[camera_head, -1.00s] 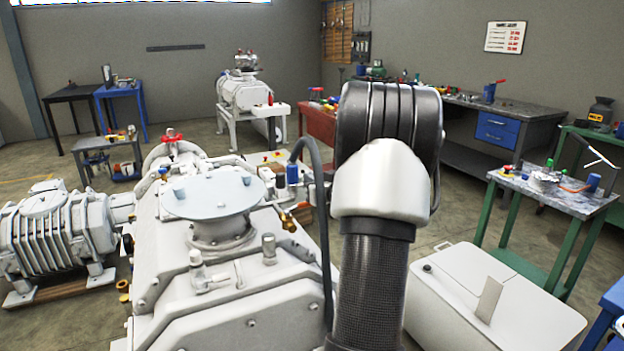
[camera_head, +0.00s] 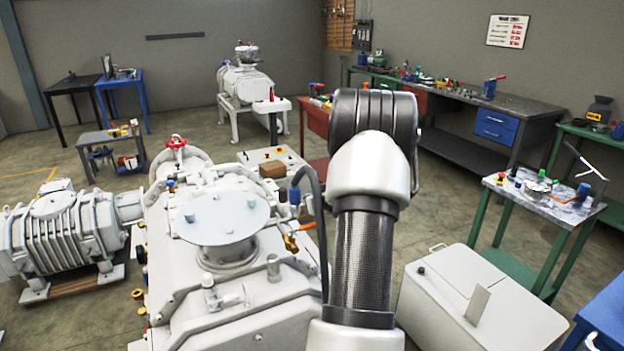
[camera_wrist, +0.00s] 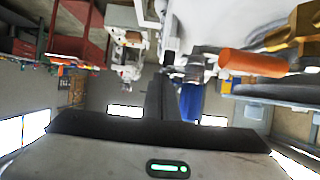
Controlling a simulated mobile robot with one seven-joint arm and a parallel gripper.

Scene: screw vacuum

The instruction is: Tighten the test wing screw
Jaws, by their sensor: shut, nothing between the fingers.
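The test wing screw cannot be picked out with certainty in either view. The large white vacuum pump (camera_head: 225,310) fills the lower middle of the head view, with a round pale plate (camera_head: 221,217) on top. An orange-handled valve (camera_head: 291,243) sits at its right side. The wrist view shows a close orange handle (camera_wrist: 252,63), brass-coloured fittings (camera_wrist: 298,35) and a blue cylinder (camera_wrist: 191,100). My gripper (camera_wrist: 166,78) shows as dark fingers close together, shut, with nothing seen between them. In the head view it is hidden behind my arm.
A dark hose (camera_head: 318,225) arches between the pump and my arm. A white box (camera_head: 470,300) stands on the floor at right, near a green-legged table (camera_head: 550,200) with small items. A ribbed grey machine (camera_head: 65,240) stands at left. Clear floor lies behind it.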

